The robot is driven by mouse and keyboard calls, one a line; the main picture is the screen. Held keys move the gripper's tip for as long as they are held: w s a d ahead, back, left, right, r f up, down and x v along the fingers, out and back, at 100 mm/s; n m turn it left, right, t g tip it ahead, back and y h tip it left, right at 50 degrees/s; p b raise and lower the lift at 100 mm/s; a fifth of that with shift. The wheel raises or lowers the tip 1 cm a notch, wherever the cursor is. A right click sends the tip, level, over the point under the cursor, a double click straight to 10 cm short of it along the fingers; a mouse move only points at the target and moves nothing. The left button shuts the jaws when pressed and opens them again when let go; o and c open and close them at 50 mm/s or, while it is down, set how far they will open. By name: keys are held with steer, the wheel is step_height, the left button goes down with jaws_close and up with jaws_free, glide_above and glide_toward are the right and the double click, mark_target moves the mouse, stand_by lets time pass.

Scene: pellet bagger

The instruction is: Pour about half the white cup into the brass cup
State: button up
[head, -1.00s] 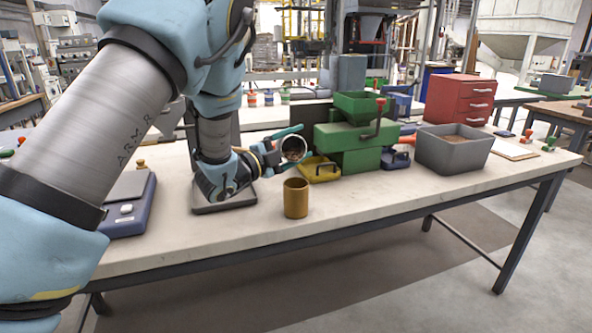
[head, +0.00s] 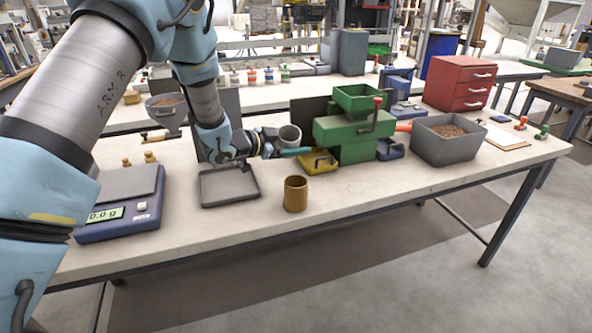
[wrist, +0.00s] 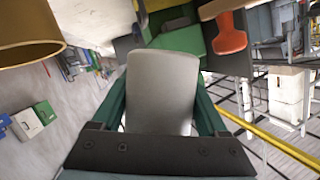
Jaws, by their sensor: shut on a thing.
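My gripper (head: 287,146) is shut on the white cup (head: 290,135), above and behind the brass cup (head: 296,195). In the head view the white cup looks nearly upright, and its contents cannot be made out. In the wrist view the white cup (wrist: 161,92) fills the space between the green fingers. The brass cup stands upright and apart on the bench, near its front edge. It also shows in part at the upper left of the wrist view (wrist: 28,32). The brass cup's contents are hidden.
A grey tray (head: 229,201) and a scale reading 0.0 g (head: 120,222) lie to the left. A grey bin of pellets (head: 447,148) is farther right.

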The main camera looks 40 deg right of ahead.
mark_target(293, 127)
steer(key=shift+w+d+r+p, duration=0.1)
steer(key=shift+w+r+p, duration=0.05)
steer(key=shift+r+p, duration=0.4)
steer(key=shift+w+d+r+p, duration=0.1)
steer(key=shift+r+p, duration=0.3)
steer(key=shift+r, duration=0.2)
steer(key=n+p, duration=0.1)
steer(key=p, duration=0.1)
steer(key=w+g+y+p, duration=0.1)
steer(key=p, duration=0.1)
steer(key=shift+d+r+n, duration=0.2)
steer(key=shift+r+n, duration=0.15)
steer(key=shift+n, duration=0.05)
steer(key=shift+w+d+n+g+y, duration=0.2)
steer(key=shift+w+n+g+y, duration=0.15)
steer(key=shift+n, duration=0.15)
steer(key=shift+w, duration=0.1)
